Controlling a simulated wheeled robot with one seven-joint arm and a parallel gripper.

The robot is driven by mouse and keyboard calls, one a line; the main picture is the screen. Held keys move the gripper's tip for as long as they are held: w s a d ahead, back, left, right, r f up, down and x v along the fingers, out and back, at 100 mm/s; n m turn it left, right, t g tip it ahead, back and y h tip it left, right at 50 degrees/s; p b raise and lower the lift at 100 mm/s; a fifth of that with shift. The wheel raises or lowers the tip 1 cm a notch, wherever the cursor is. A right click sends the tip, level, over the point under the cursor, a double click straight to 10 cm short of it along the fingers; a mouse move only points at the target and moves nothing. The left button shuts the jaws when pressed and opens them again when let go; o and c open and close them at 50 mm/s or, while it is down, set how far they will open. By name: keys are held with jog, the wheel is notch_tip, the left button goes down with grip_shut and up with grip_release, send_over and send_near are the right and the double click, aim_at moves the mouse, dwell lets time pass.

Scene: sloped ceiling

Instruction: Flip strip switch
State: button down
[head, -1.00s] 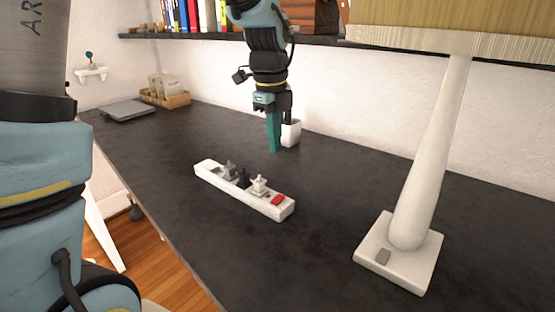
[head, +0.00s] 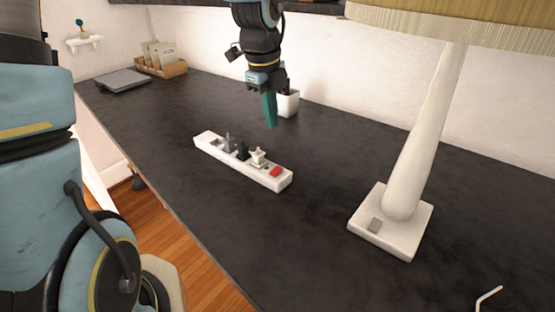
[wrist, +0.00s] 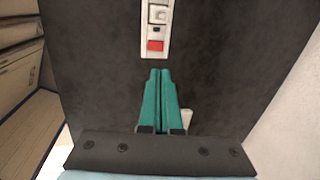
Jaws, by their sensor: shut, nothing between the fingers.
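A white power strip (head: 240,165) lies on the dark desktop in the middle of the head view, with several plugs in its sockets. Its red switch (head: 276,171) is at the end nearer the lamp. In the wrist view the red switch (wrist: 155,45) is at the lower end of the strip (wrist: 147,30), just beyond my fingertips. My gripper (head: 271,124) points down with its teal fingers shut together and empty. It is above the desk, behind the strip in the head view and apart from it. The shut fingers also show in the wrist view (wrist: 158,72).
A white lamp (head: 385,222) with a wide shade stands at the right. A white pot (head: 288,104) is close behind my gripper. A basket with packets (head: 162,64) and a flat grey device (head: 123,80) are at the far left. The desktop (head: 300,240) in front of the strip is clear.

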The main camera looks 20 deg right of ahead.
aim_at(273, 174)
jog(key=f, duration=0.4)
jog(key=d+f+p, duration=0.1)
jog(key=f, duration=0.4)
jog(key=w+d+f, duration=0.1)
jog(key=f, duration=0.3)
jog(key=shift+f, duration=0.25)
jog(key=shift+p, duration=0.3)
jog(key=shift+d+f+g+y+p, duration=0.25)
jog(key=shift+g+y+p, duration=0.25)
jog(key=shift+y+p, duration=0.6)
jog(key=shift+a+f+h+b, duration=0.2)
jog(key=shift+f+h+b, duration=0.1)
jog(key=shift+a, duration=0.1)
jog(key=shift+s+a, duration=0.4)
jog(key=shift+a, duration=0.3)
jog(key=r+p, duration=0.1)
jog(key=r, duration=0.1)
jog(key=r+p, duration=0.1)
jog(key=d+r+p, duration=0.1)
jog(key=r+p, duration=0.1)
jog(key=shift+w+r, duration=0.35)
notch_tip(273, 174, up, 9)
jog(key=b, duration=0.2)
jog(key=shift+d, duration=0.25)
